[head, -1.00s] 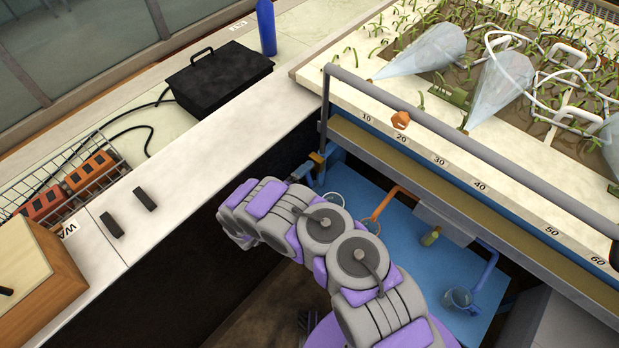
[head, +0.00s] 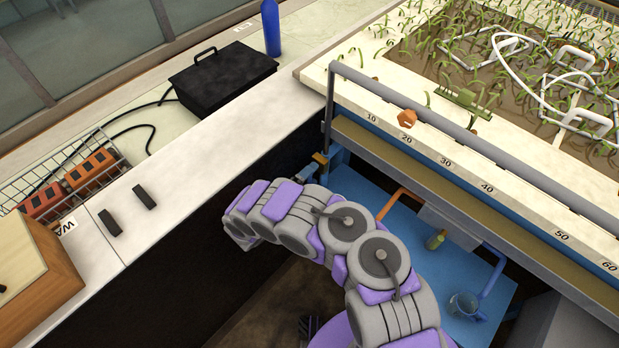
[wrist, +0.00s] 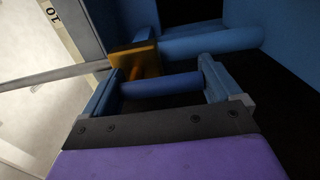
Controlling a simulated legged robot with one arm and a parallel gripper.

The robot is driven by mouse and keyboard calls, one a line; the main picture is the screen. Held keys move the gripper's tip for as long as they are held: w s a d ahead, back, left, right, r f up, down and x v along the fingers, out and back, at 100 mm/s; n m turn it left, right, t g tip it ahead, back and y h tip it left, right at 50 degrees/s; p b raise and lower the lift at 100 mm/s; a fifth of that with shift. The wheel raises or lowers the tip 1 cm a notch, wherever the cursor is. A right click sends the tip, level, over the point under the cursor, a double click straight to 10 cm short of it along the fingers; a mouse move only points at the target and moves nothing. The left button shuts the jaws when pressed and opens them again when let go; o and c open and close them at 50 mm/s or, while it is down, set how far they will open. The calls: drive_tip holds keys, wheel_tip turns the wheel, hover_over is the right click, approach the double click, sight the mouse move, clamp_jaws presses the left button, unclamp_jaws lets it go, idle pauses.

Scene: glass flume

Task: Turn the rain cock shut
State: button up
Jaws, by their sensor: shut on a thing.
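The rain cock shows in the wrist view as a brass-coloured body (wrist: 136,62) with a blue bar-shaped handle (wrist: 160,86) in front of it. My gripper (wrist: 160,68) is shut on the handle, with one blue finger at each end of it. In the head view the brass-coloured part of the cock (head: 320,158) shows at the near left corner of the flume, below the grey rail. My arm hides most of the gripper there. No water cones show over the planted bed (head: 440,60).
A blue pipe (wrist: 210,42) runs beside the cock. The grey rail (head: 470,150) runs along the flume's edge. A black box (head: 222,78) stands on the left bench.

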drive_tip(key=o, duration=1.2)
drive_tip(key=shift+s+d+f, duration=0.15)
drive_tip(key=shift+f, duration=0.15)
drive_tip(key=p+v, duration=0.2)
drive_tip(key=v, duration=1.5)
drive_tip(key=shift+s+a+p, duration=0.1)
drive_tip(key=shift+a+p, duration=0.15)
drive_tip(key=shift+p, duration=0.1)
drive_tip(key=shift+c, duration=0.6)
